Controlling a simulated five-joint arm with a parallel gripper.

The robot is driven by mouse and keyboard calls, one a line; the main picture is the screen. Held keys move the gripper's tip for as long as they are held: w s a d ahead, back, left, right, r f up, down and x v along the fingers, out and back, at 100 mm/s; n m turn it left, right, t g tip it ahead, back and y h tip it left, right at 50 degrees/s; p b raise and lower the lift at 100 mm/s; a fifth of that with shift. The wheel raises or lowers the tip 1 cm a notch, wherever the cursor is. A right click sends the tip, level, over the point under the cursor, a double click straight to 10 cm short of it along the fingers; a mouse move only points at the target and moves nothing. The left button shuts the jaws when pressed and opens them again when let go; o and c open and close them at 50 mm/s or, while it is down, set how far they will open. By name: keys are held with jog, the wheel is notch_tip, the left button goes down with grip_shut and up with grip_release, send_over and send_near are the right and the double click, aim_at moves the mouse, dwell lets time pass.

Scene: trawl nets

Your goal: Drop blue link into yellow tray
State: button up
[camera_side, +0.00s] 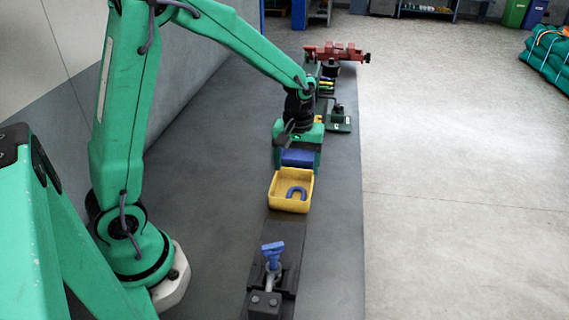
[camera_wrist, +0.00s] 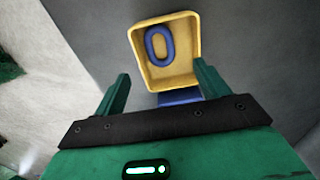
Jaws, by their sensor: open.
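The yellow tray (camera_side: 290,208) stands on the dark strip in the side view; its rim also shows in the wrist view (camera_wrist: 136,62). The blue link (camera_side: 297,191) is inside this tray; the wrist view shows it as an oval ring (camera_wrist: 147,46) on the tray floor, apart from my gripper. My gripper (camera_side: 298,165) is just behind the tray in the side view. In the wrist view my gripper (camera_wrist: 162,84) has its two green fingers wide apart, with nothing held between them.
A blue object (camera_side: 298,157), partly hidden, is behind the tray by my gripper; it also shows in the wrist view (camera_wrist: 180,97). A blue-topped clamp-like fixture (camera_side: 272,255) stands in front. A red device (camera_side: 337,52) and a green tool (camera_side: 339,121) are farther back.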

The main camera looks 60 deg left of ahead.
notch_tip(320, 180, up, 3)
jog(key=shift+r, duration=0.15)
jog(key=shift+s+r, duration=0.1)
dwell(0.5)
jog(key=s+d+r+m+t, duration=0.1)
jog(key=s+r+m, duration=0.3)
jog(key=s, duration=0.4)
jog(key=s+d+r+m+t, duration=0.1)
jog(key=s+r+m+t, duration=0.3)
jog(key=s+r, duration=0.3)
jog(key=s, duration=0.2)
jog(key=shift+s+r+m+t, duration=0.2)
jog(key=shift+s+m+t, duration=0.1)
jog(key=shift+m, duration=0.1)
